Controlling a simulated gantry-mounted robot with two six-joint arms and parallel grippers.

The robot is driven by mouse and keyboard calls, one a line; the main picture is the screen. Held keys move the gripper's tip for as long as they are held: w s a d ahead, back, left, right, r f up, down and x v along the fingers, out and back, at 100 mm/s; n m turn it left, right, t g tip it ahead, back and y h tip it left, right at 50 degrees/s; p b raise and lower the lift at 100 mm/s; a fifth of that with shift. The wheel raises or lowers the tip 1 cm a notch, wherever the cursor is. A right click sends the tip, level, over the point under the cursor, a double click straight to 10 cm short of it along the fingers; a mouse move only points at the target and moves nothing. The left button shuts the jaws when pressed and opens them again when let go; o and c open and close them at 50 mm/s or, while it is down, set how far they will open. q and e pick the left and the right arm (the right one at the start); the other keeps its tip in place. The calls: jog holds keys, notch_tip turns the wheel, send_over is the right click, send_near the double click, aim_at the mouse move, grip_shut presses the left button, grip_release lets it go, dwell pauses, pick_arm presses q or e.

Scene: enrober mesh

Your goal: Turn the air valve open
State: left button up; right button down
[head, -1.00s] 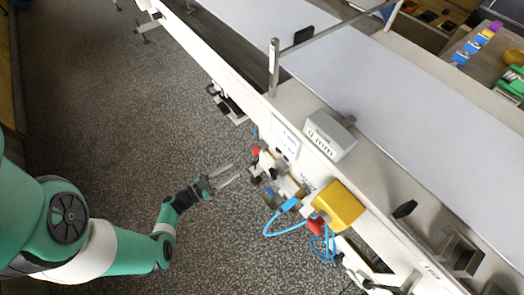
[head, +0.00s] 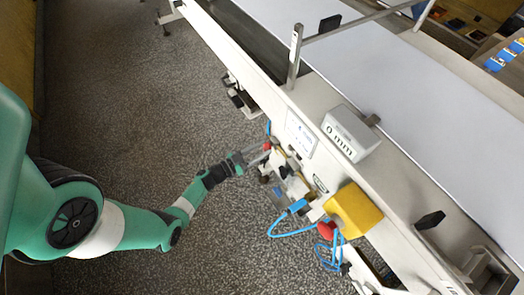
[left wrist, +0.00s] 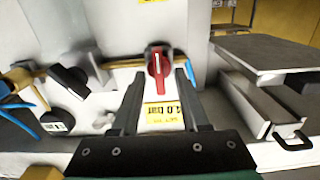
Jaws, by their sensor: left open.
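The air valve has a red handle (left wrist: 158,72) on a brass-coloured horizontal pipe (left wrist: 120,63) in the left wrist view. The handle hangs down, crosswise to the pipe. It also shows as a small red spot (head: 267,146) on the machine's side in the head view. My left gripper (head: 259,156) is open and faces the valve. In the left wrist view the handle appears between the two fingers of this gripper (left wrist: 159,76). I cannot tell whether either finger touches it. My right gripper is not in view.
A yellow label (left wrist: 163,114) sits below the handle. Blue hoses (head: 285,230), a yellow box (head: 354,210) and a red button (head: 326,230) are on the machine's side, right of the valve. A grey "0 mm" block (head: 347,135) sits above. The floor (head: 120,120) at left is clear.

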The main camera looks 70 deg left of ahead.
pick_arm(q)
jog(key=shift+w, duration=0.2)
grip_shut()
jog(key=shift+m, duration=0.3)
jog(key=m, duration=0.3)
jog(key=shift+d, duration=0.1)
jog(key=m+b, duration=0.1)
jog(key=m, duration=0.4)
jog(key=shift+d+f, duration=0.1)
jog(key=shift+f, duration=0.05)
jog(key=m+b, duration=0.1)
jog(key=m, duration=0.4)
jog(key=shift+d+f, duration=0.1)
jog(key=shift+f, duration=0.05)
jog(key=shift+m+b, duration=0.7)
jog(key=shift+m, duration=1.4)
